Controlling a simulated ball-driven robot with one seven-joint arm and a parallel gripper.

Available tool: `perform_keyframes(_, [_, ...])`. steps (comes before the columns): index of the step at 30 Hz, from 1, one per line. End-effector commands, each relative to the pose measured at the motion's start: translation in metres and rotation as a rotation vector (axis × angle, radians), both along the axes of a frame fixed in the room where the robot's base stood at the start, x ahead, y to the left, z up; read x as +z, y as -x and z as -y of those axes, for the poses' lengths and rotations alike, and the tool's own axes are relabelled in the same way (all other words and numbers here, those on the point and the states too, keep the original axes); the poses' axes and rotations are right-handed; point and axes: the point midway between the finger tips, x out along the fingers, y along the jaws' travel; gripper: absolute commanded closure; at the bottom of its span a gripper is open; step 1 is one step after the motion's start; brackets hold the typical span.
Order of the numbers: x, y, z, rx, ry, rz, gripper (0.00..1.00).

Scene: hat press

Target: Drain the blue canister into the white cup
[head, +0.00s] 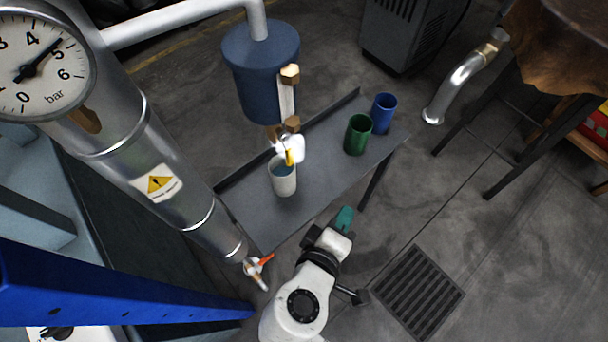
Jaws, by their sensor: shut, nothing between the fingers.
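The blue canister (258,85) hangs from a pale pipe above the narrow grey table. A pale upright tube with brass fittings runs down its right side. Below it is a small valve with a yellow lever (289,158) pointing down, partly covered by a bright white patch that I cannot identify. The white cup (284,182) stands upright on the table under the valve; its inside looks bluish, and I cannot tell whether that is liquid. My gripper (344,219), with teal fingers, is shut and empty, in front of the table, right of and apart from the cup and valve.
A green cup (358,135) and a blue cup (384,113) stand farther right on the table (325,165). A metal column with a gauge and a red-handled valve (258,266) stands at left. A floor grate (418,291) lies at lower right. Open floor lies right of the table.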

Motion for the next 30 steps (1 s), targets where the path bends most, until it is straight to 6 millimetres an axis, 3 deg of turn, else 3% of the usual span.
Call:
perform_keyframes(1, [0.003, 0.001, -0.034, 0.095, 0.067, 0.064, 1.00])
perform_keyframes(4, [0.021, 0.011, -0.089, 0.248, 0.179, 0.188, 1.00])
perform_keyframes(6, [0.031, 0.021, -0.119, 0.331, 0.236, 0.259, 1.00])
perform_keyframes(10, [0.042, 0.035, -0.152, 0.420, 0.298, 0.340, 1.00])
perform_keyframes(13, [0.045, 0.038, -0.160, 0.443, 0.314, 0.362, 1.00])
perform_keyframes(17, [0.047, 0.026, -0.158, 0.442, 0.316, 0.364, 1.00])
perform_keyframes(30, [0.047, -0.057, -0.144, 0.438, 0.316, 0.362, 1.00])
